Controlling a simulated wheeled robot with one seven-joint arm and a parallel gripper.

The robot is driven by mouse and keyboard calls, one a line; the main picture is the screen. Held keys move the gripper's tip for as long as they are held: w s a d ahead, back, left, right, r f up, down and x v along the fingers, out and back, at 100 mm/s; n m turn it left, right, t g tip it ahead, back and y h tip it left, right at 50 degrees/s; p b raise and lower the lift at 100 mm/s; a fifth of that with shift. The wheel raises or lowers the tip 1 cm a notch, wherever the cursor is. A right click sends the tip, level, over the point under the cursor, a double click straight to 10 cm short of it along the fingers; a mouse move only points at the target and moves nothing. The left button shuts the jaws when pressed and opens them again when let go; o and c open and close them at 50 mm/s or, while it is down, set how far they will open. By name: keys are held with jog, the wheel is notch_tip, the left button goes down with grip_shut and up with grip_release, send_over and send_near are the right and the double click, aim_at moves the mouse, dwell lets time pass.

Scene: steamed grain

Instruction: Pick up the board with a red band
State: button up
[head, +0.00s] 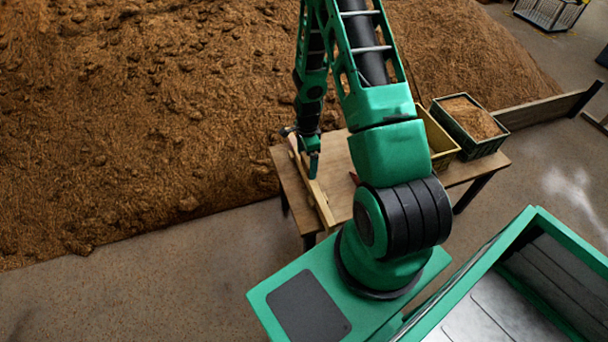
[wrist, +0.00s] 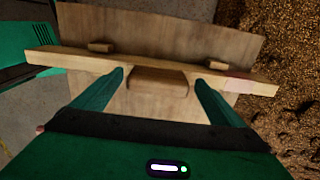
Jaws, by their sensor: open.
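A long light wooden board (wrist: 75,58) crosses the wrist view, with a pale pinkish band (wrist: 238,85) near its right end. A wooden block like a handle (wrist: 158,82) sits at its middle. My gripper (wrist: 160,84) is open, with one green finger on each side of this block and the tips close to the board. I cannot tell whether they touch it. In the head view the board (head: 319,198) lies along the left side of the wooden table (head: 341,160), and my gripper (head: 313,166) is over it, partly hiding it.
A yellow crate (head: 440,146) and a dark green crate of grain (head: 472,123) stand on the table's right side. My arm hides part of the table, where a small red thing (head: 355,178) shows. A large brown grain heap (head: 130,110) lies behind and left.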

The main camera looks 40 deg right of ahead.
jog(key=shift+f, duration=0.15)
jog(key=c, duration=2.2)
jog(key=shift+o, duration=0.2)
